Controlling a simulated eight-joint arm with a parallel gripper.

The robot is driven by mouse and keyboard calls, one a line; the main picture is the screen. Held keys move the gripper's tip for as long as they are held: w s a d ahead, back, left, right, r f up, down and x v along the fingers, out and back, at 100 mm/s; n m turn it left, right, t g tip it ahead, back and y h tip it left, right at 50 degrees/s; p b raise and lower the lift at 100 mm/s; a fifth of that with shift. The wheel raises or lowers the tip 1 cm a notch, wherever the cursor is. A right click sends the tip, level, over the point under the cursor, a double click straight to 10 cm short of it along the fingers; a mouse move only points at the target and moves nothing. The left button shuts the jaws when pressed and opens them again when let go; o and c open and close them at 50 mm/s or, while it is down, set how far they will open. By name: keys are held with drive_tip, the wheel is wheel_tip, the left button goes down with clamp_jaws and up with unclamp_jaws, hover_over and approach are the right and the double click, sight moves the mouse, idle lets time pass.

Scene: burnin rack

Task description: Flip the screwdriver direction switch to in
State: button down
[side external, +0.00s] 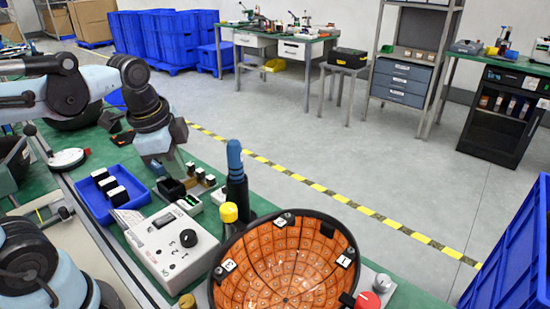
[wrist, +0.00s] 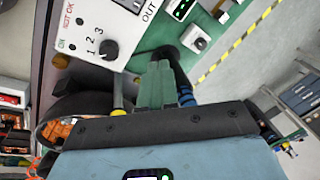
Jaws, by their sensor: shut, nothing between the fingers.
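The screwdriver, with a blue upper part and a black body (side external: 237,190), stands upright behind the orange bowl in the side view. In the wrist view its blue part (wrist: 185,94) shows partly behind my fingers. Its direction switch is too small or hidden to make out, so I cannot tell its setting. My gripper (wrist: 158,72) is shut and empty, its greenish fingers together. In the side view my gripper (side external: 163,155) points down to the left of the screwdriver, apart from it, and its fingertips are unclear.
A white control box (side external: 170,255) with 1, 2, 3 markings stands in front. A blue tray (side external: 98,212) with black-and-white blocks is at left. The orange segmented bowl (side external: 285,262) and a red knob (side external: 368,300) are at right. A yellow-capped post (side external: 229,212) stands close to the screwdriver.

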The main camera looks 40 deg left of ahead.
sight(159, 221)
drive_tip(key=s+a+r+m+g, duration=0.3)
drive_tip(key=r+m+g, duration=0.1)
drive_tip(key=m, duration=0.5)
drive_tip(key=shift+a+h, duration=0.15)
drive_tip(key=shift+h, duration=0.15)
drive_tip(key=f, duration=0.4)
drive_tip(key=s+f, duration=0.1)
drive_tip(key=f, duration=0.8)
drive_tip(key=shift+s+f, duration=0.35)
drive_tip(key=shift+f, duration=0.1)
drive_tip(key=shift+s, duration=0.1)
